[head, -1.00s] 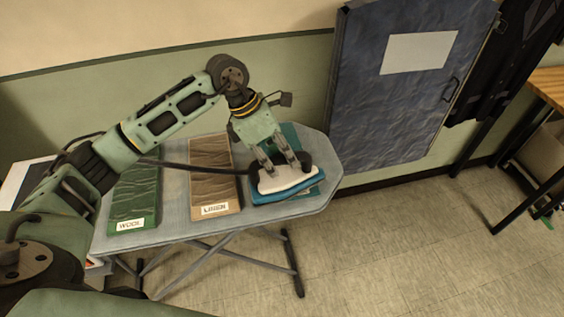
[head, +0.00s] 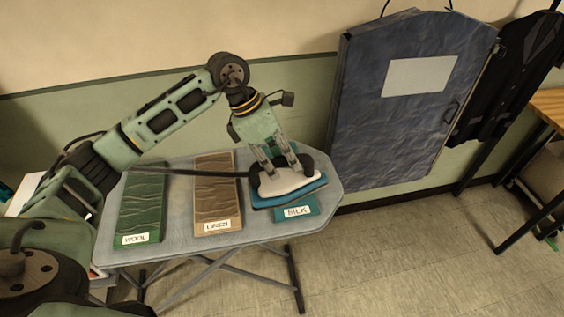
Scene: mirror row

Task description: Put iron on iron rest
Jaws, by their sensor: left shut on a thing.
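The iron (head: 288,189), with a white upper part and a blue lower edge, is in my left gripper (head: 282,172) at the right end of the ironing board (head: 180,228). The gripper is shut on it from above; the fingers partly hide its handle. The iron is over the teal cloth labelled SILK (head: 308,207) and covers much of it. Whether a small gap lies between iron and cloth is hard to tell. I cannot make out an iron rest for sure. My right gripper is not in view.
A green cloth labelled WOOL (head: 142,205) and a brown cloth labelled LINEN (head: 215,190) lie on the board. A blue garment bag (head: 390,130) and dark jacket (head: 510,75) hang behind, right. A wooden table (head: 548,103) stands far right. The floor in front is clear.

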